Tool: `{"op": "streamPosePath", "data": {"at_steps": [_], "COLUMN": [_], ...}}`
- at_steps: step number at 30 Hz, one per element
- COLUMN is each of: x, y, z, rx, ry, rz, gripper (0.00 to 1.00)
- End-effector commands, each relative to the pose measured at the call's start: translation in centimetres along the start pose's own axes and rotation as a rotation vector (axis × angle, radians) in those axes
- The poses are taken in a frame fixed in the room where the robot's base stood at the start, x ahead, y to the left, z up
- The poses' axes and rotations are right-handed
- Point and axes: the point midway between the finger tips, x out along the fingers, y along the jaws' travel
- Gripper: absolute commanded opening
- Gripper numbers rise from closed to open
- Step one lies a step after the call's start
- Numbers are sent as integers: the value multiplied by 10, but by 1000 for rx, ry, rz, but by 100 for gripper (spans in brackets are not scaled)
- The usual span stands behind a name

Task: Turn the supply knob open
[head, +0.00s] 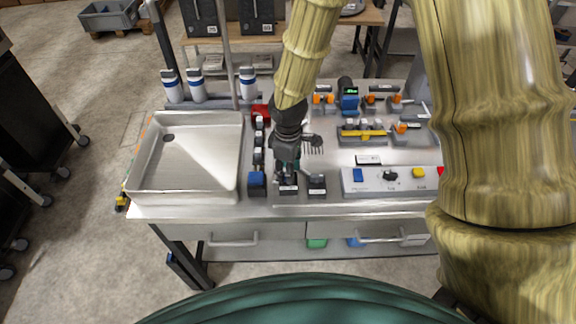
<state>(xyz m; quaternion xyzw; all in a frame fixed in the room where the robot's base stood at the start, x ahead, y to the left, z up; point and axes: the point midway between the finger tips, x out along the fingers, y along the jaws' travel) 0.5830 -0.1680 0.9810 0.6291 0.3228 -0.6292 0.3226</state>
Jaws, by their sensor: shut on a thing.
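My gripper (289,169) points down over the front of the workbench, right of the steel basin. Its fingers are shut on a small dark knob (288,179) on top of a dark block (289,190) with a white label. I take this for the supply knob. The fingers hide most of the knob, so its turn angle cannot be told. The label is too small to read.
A blue-topped block (257,184) stands just left, and another dark block with a lever (317,185) just right. A grey control panel (375,188) with buttons and a knob lies further right. The steel basin (190,191) fills the bench's left side.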

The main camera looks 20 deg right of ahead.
Motion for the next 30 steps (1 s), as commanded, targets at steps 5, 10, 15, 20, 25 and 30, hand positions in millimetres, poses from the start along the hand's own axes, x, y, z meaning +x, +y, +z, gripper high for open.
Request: {"op": "streamPosePath", "data": {"at_steps": [5, 10, 15, 20, 25, 30], "x": [-2, -1, -1, 0, 0, 0], "y": [0, 0, 0, 0, 0, 0], "z": [-1, -1, -1, 0, 0, 0], "rx": [-139, -243, -311, -347, -359, -360], "ry": [1, 2, 1, 1, 1, 1], "rz": [0, 0, 0, 1, 1, 1], "gripper": [14, 14, 14, 14, 14, 14]}}
